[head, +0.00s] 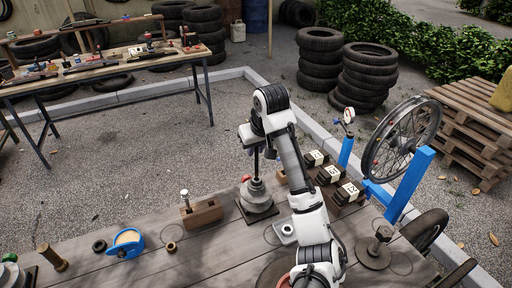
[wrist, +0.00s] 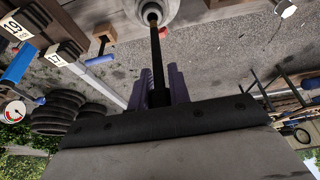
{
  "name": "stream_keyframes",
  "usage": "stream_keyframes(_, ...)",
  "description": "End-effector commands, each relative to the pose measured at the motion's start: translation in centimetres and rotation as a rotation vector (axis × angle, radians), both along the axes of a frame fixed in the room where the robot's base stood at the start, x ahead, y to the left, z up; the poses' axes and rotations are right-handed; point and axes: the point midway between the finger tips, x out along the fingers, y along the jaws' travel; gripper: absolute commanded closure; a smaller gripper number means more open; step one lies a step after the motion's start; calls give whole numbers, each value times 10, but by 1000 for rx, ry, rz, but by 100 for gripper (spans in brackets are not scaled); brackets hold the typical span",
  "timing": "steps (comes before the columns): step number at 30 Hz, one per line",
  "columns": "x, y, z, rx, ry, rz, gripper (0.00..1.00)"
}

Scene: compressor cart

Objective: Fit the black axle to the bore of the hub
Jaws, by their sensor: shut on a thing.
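My gripper (head: 257,152) is shut on the black axle (head: 257,165), which hangs upright below it. In the wrist view the axle (wrist: 157,62) runs between the purple fingers (wrist: 160,86) toward the hub (wrist: 172,12). The hub is a grey stepped piece (head: 258,198) on a dark square plate, directly under the axle in the head view. The axle's lower end has a brownish tip at the hub's middle in the wrist view. The bore is covered by the axle, and I cannot tell whether the tip is inside it or just above.
A wooden block with an upright bolt (head: 203,212) stands left of the hub. Numbered dark blocks (head: 330,174) stand to the right, before a blue wheel stand (head: 410,184). A blue tape roll (head: 126,243) lies at the left. My arm covers part of the bench.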

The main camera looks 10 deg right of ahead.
Motion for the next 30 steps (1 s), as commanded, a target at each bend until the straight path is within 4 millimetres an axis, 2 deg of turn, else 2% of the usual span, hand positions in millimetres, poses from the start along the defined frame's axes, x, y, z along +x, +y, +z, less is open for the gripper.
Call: stream_keyframes(30,0,0,-26,0,-1,0,100)
